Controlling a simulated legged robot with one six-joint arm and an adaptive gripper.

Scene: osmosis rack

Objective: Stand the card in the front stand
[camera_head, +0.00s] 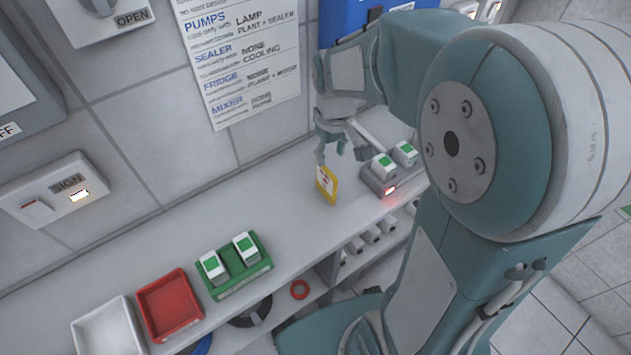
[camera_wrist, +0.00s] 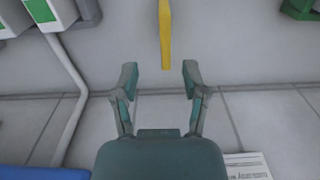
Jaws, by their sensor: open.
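The yellow-edged card (camera_head: 327,184) with a white face and dark-red marks is upright on the counter, near the wall. In the wrist view the card (camera_wrist: 165,32) shows edge-on as a narrow yellow strip. My gripper (camera_head: 342,155) is open just above and beside the card. In the wrist view my open gripper (camera_wrist: 160,78) has one fingertip to each side of the strip's near end, with gaps and no contact visible. I cannot make out a separate front stand; the card's foot is too small to tell what supports it.
A grey holder (camera_head: 379,187) with a red light and white-green boxes is right of the card. To the left are a green tray (camera_head: 235,284) with two boxes, a red tray (camera_head: 170,305) and a white tray (camera_head: 108,328). The counter between is clear.

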